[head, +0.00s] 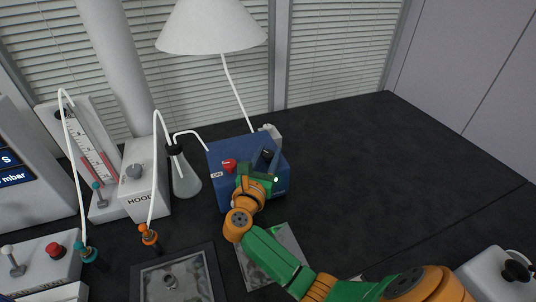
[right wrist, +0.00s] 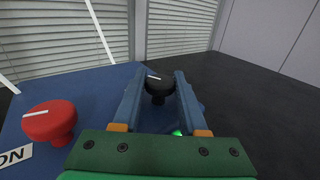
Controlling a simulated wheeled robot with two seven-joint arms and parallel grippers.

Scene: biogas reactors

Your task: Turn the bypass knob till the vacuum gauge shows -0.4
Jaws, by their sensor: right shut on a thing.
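A blue pump box (head: 225,160) stands on the black bench, with a red knob (head: 230,165) and a black knob (head: 267,154) on it. My right gripper (head: 262,166) reaches over the box and is shut on the black knob. In the right wrist view the black knob (right wrist: 158,88) sits between the two blue fingers of the gripper (right wrist: 160,82). Its white mark points left. The red knob (right wrist: 50,122) is to the left, clear of the fingers. I cannot make out a vacuum gauge dial or its reading. My left gripper is not in view.
A glass flask (head: 185,178) with tubing and a white HOOD box (head: 143,180) stand left of the pump. A flowmeter (head: 95,160) is further left. A dark framed plate (head: 145,280) lies in front. The bench at the right is largely clear.

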